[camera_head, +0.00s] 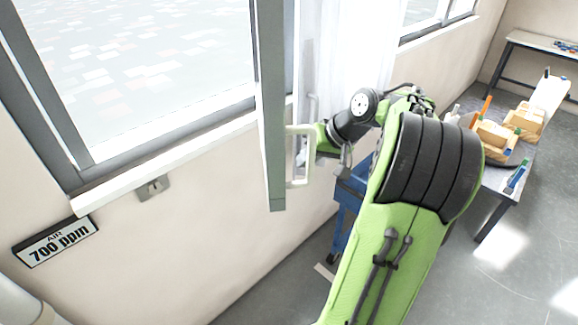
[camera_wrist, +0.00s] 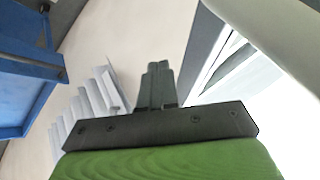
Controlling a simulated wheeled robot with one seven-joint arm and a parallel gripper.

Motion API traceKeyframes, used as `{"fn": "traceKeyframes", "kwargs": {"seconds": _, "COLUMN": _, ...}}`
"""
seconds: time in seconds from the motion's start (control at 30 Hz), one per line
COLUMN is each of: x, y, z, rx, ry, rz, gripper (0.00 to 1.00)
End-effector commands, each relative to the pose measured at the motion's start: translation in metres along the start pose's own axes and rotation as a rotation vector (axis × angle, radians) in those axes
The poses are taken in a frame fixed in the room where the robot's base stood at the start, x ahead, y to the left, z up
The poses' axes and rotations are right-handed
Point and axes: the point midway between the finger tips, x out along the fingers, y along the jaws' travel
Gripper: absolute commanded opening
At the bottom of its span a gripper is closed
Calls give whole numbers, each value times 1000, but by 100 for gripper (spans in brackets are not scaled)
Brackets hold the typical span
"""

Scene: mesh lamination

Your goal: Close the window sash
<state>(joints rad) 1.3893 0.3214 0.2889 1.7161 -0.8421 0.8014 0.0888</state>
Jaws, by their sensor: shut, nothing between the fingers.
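The window sash (camera_head: 272,110) stands open in the head view, swung out from the wall into the room. Its grey edge faces me, and a pale handle (camera_head: 291,157) sits on its right side. The window frame (camera_head: 75,170) is to the left, with its opening clear. My gripper (camera_head: 308,140) is beside the handle, on the sash's right side; its fingertips are partly hidden there. In the wrist view, my gripper (camera_wrist: 157,68) shows its fingers together and empty.
A blue cart (camera_head: 347,205) stands behind my arm. A table (camera_head: 500,180) with wooden boxes is at the right. White curtain (camera_head: 345,50) hangs behind the sash. Floor at lower right is clear.

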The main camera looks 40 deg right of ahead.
Motion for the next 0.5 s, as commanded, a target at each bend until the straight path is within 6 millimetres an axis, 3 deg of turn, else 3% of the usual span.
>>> {"fn": "traceKeyframes", "kwargs": {"seconds": 0.2, "x": 15, "y": -30, "z": 0, "rx": -2, "ry": 0, "rz": 1, "gripper": 0}}
{"fn": "traceKeyframes", "kwargs": {"seconds": 0.5, "x": 18, "y": -36, "z": 0, "rx": 0, "ry": 0, "rz": 1, "gripper": 0}}
